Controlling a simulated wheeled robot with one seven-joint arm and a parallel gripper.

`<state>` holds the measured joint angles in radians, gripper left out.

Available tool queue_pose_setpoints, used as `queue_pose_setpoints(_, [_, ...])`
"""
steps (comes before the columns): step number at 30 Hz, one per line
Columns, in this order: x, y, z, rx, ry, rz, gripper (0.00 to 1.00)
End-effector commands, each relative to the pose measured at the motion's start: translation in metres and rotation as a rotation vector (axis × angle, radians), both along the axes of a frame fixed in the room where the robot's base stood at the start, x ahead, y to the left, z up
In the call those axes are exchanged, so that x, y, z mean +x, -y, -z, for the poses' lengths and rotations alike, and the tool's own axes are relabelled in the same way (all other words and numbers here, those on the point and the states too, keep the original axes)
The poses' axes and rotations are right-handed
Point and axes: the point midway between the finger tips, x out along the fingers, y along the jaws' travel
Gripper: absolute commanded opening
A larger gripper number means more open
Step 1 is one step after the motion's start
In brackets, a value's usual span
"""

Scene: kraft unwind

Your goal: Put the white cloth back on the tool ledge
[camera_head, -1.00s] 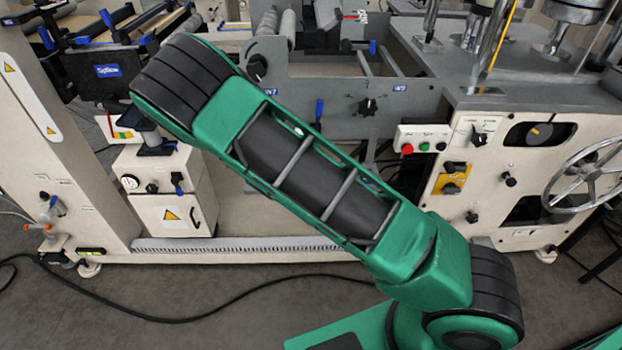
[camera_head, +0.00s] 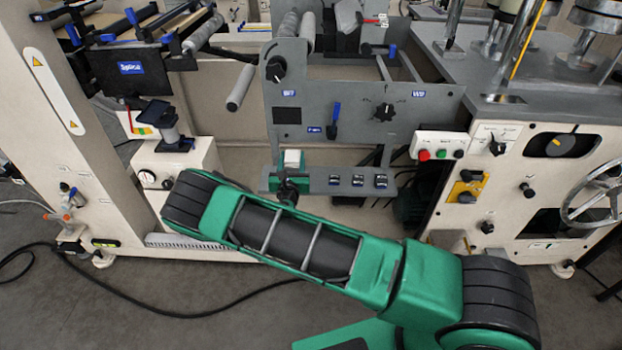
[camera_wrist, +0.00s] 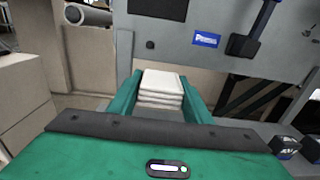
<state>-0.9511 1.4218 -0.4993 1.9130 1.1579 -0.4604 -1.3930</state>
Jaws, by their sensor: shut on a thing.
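The white cloth (camera_head: 293,157) is a small folded stack. In the wrist view the cloth (camera_wrist: 161,87) sits between the two green fingers of my gripper (camera_wrist: 160,98), which is shut on it. In the head view my gripper (camera_head: 290,178) is at the left end of the grey tool ledge (camera_head: 320,182), below the grey machine panel. The ledge also shows in the wrist view (camera_wrist: 238,130), to the right of and behind the fingers. I cannot tell whether the cloth touches the ledge, as the fingers and palm hide its underside.
Several small dark items (camera_head: 357,181) stand along the ledge to the right of my gripper. The panel above carries a blue-handled lever (camera_head: 335,118) and a black knob (camera_head: 384,112). A grey roller (camera_head: 240,88) juts out at upper left.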

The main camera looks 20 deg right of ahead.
Motion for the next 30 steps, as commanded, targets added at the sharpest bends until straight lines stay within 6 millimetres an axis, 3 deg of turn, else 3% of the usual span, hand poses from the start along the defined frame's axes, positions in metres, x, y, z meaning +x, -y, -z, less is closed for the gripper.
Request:
queue_pose_setpoints(3, [-0.009,0.024,0.015,-0.005,-0.004,0.002,0.2])
queue_pose_setpoints(10, [-0.021,0.053,0.034,-0.002,-0.001,0.0,0.2])
queue_pose_setpoints(17, [-0.024,0.058,0.045,0.0,-0.001,-0.002,0.2])
queue_pose_setpoints(24, [-0.023,0.058,0.075,0.0,-0.001,-0.001,0.2])
queue_pose_setpoints(30, [-0.023,0.057,0.077,0.001,0.0,-0.001,0.2])
